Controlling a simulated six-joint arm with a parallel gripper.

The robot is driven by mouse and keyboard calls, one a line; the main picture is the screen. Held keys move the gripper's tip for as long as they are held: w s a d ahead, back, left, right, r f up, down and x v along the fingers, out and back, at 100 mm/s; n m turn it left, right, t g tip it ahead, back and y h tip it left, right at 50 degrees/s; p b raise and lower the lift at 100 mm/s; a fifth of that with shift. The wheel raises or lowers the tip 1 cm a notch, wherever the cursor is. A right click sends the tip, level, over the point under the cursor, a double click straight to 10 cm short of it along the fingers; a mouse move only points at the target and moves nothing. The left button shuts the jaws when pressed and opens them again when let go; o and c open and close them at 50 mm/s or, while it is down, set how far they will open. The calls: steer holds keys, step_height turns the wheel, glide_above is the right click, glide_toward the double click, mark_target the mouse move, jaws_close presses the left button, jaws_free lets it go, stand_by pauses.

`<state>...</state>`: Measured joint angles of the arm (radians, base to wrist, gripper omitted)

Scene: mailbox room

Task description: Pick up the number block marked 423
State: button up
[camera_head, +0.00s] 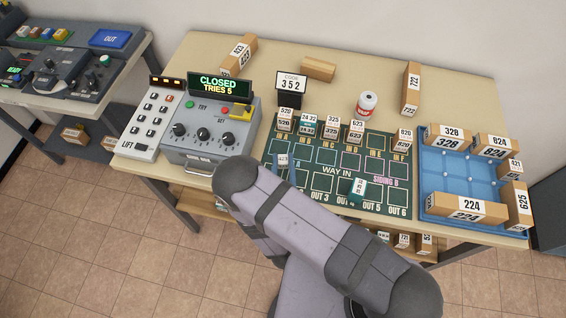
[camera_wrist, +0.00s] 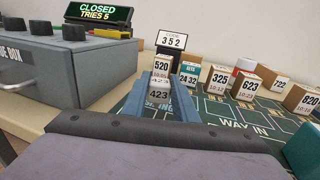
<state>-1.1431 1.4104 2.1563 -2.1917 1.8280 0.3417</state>
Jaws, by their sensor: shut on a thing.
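The number block marked 423 (camera_wrist: 158,96) is between the blue fingers of my gripper (camera_wrist: 165,102) in the wrist view. My gripper is shut on it, and its label faces the camera. In the head view, the top of the block (camera_head: 283,159) shows at the left side of the green board, beside the blue fingers (camera_head: 284,167); my arm hides the area below. I cannot tell whether the block touches the board. Block 520 (camera_wrist: 161,65) stands just behind it in the wrist view.
Blocks 325 (camera_head: 331,126), 623 (camera_head: 356,131) and others stand along the board's (camera_head: 300,183) back edge. A teal block (camera_head: 358,188) sits near the front. The grey code box (camera_head: 205,135) is left, reading CLOSED, TRIES 5. A blue tray (camera_head: 455,180) with several blocks is right.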

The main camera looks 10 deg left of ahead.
mark_target(283, 164)
step_height(283, 164, up, 9)
steer(key=p, duration=0.6)
steer(key=shift+f, duration=0.1)
